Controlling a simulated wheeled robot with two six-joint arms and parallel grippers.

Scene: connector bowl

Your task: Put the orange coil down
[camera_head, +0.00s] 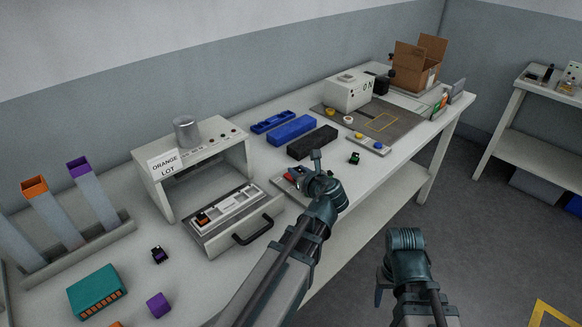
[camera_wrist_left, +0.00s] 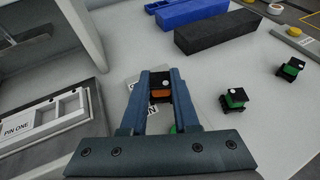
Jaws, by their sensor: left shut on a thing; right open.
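My left gripper (camera_head: 316,166) is over the table in front of the fixture. My arm hides this coil in the head view. A white card with partly hidden lettering (camera_wrist_left: 150,112) and a bit of green show below the fingers; I cannot tell whether the coil touches the surface.
Blue bins (camera_head: 291,130) and a black bin (camera_head: 312,142) lie behind. Green coils (camera_wrist_left: 233,99) sit at right. A teal block (camera_head: 97,291) is at front left.

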